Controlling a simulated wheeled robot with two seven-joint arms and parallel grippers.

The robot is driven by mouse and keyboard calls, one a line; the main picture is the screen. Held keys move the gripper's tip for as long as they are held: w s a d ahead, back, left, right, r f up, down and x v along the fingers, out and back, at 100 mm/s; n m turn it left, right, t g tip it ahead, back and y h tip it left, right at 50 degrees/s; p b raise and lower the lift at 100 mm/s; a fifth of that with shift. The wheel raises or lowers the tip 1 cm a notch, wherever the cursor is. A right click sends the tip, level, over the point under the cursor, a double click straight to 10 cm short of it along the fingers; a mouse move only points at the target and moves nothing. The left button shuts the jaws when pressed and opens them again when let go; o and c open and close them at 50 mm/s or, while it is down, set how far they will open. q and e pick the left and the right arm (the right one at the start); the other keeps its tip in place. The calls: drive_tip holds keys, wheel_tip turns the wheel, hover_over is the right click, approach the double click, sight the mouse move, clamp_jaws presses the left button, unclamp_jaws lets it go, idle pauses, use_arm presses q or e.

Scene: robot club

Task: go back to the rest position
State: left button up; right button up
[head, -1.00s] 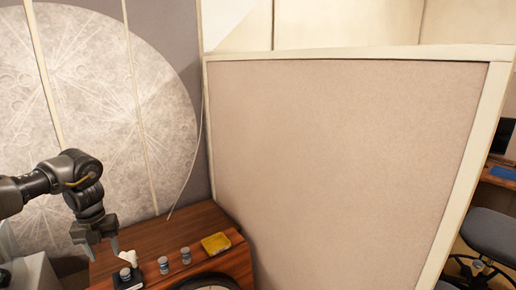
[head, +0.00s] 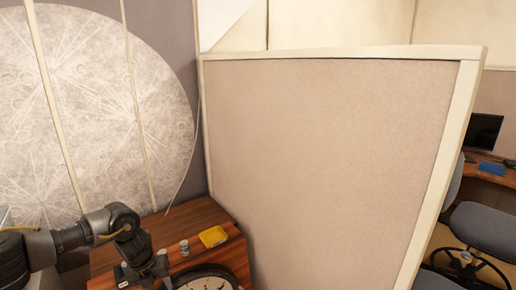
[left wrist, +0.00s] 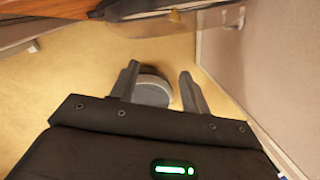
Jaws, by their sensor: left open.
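My left gripper (head: 152,268) is low in the head view, at the end of my dark arm. It is over or in front of the wooden table, and its fingertips are hard to make out there. In the left wrist view, the left gripper (left wrist: 158,84) has its two grey fingers apart. A round grey thing (left wrist: 153,88) shows beyond and between the fingers, over the tan floor; I cannot tell what it is. No held object is visible. My right gripper is not in view.
The wooden table (head: 200,215) carries small cylinders (head: 184,247), a yellow tray (head: 213,237) and a round dial (head: 208,282). A beige partition (head: 320,160) stands right of it. Chairs (head: 485,228) and a desk (head: 492,174) are at the far right.

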use_arm(q)
drive_tip(key=s+d+f+h, duration=0.25)
drive_tip(key=d+f, duration=0.35)
drive_tip(key=d, duration=0.6)
drive_tip(key=s+d+r+n+t+h, duration=0.1)
drive_tip(key=s+d+n+t+h, duration=0.15)
drive_tip(key=s+d+n, duration=0.5)
drive_tip(key=s+d+n+t+h, duration=0.1)
drive_tip(key=s+d+n+t, duration=0.2)
drive_tip(key=d, duration=0.7)
drive_tip(key=s+a+f+n+g+y, duration=0.2)
drive_tip(key=s+a+n+y, duration=0.2)
drive_tip(key=s+a+n, duration=0.7)
drive_tip(key=s+a+f+n+g+y, duration=0.1)
drive_tip(key=s+a+f+n+y, duration=0.15)
drive_tip(key=s+a+n, duration=0.9)
wheel_tip(320, 180, down, 23)
drive_tip(key=a+m+g+b, duration=0.1)
drive_tip(key=m, duration=0.1)
drive_tip(key=s+a+f+g+b, duration=0.1)
drive_tip(key=s+a+f, duration=0.2)
drive_tip(key=s+f, duration=1.5)
drive_tip(key=shift+f+m+g+y, duration=0.35)
drive_tip(key=shift+f+y, duration=0.1)
drive_tip(key=shift+f, duration=0.15)
